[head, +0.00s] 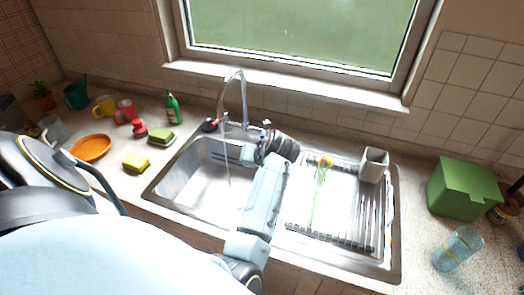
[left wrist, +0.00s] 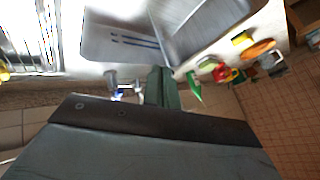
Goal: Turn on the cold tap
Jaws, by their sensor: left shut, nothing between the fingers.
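The chrome faucet (head: 240,90) stands behind the sink's left basin, with a red-marked knob (head: 210,125) on its left. The cold tap (head: 266,123), with a small blue mark, is on its right. A thin pale stream, which looks like water, hangs from the spout into the basin. My left gripper (head: 268,138) is at the cold tap, partly hidden by its dark wrist; contact cannot be told. In the left wrist view its dark fingers (left wrist: 162,88) are shut and empty, beside the chrome tap fittings (left wrist: 118,85). My right gripper is not in view.
The drying rack (head: 340,225) with a flower and a grey cup (head: 374,164) lies right of my arm. A green box (head: 462,188) and a glass jar (head: 457,248) stand farther right. A green bottle (head: 173,107), sponges and mugs stand left of the basin. The window sill is behind.

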